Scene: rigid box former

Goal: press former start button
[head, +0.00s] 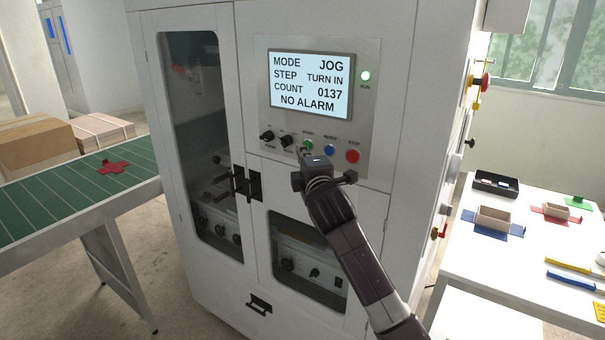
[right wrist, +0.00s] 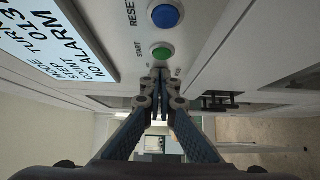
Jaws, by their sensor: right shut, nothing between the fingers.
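The green start button (head: 308,145) sits on the former's control panel, left of the blue reset button (head: 330,149) and the red stop button (head: 352,156). In the right wrist view the green button (right wrist: 162,54), labelled START, shows whole, with the blue button (right wrist: 166,15) above it. My right gripper (head: 303,152) is shut and empty at the panel, just below the green button. Its fingertips (right wrist: 161,76) look close to the button; I cannot tell whether they touch the panel. My left gripper is not in view.
The panel screen (head: 311,85) reads MODE JOG, STEP TURN IN, COUNT 0137, NO ALARM. The RUN lamp (head: 365,76) glows green. Two black knobs (head: 276,138) are left of the buttons. A green conveyor (head: 60,195) stands left, a white table (head: 500,245) right.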

